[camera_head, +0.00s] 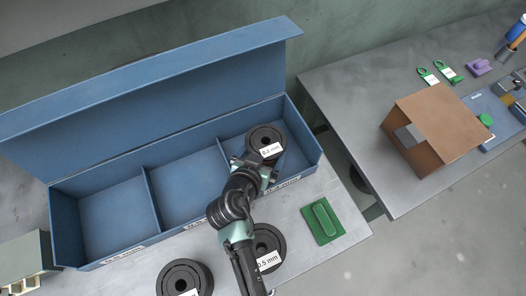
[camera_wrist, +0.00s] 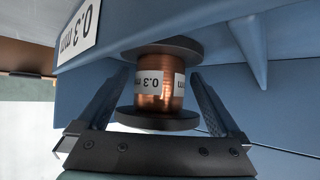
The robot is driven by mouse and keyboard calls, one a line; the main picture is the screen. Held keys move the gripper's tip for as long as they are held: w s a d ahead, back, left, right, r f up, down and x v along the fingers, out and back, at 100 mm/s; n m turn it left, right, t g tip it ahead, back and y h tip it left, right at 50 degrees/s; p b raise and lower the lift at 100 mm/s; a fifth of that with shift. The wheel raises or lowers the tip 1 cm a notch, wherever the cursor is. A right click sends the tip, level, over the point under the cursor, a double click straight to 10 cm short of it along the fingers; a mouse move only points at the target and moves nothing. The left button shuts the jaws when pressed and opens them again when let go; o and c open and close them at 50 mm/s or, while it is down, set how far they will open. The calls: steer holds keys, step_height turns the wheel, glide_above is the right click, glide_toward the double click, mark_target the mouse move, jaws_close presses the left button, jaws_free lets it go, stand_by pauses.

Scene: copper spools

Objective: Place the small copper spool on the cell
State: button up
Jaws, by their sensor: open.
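The small copper spool (camera_head: 254,138), with dark flanges and a "0.3 mm" label, stands in the right compartment of the open blue box. In the wrist view its copper winding (camera_wrist: 150,92) shows between two dark flanges. My gripper (camera_head: 260,166) reaches over the box's front wall to the spool. In the wrist view my gripper (camera_wrist: 160,85) is open, with one finger on each side of the spool and gaps visible. I cannot tell for certain which thing is the cell.
The blue box (camera_head: 62,222) has two empty compartments and a raised lid. Two dark spools, one marked 0.5 mm (camera_head: 276,240), the other (camera_head: 170,278), stand before it. A green block (camera_head: 322,221) lies to the right.

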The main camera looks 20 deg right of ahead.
steer(key=shift+r, duration=0.15)
steer(key=v, duration=1.2)
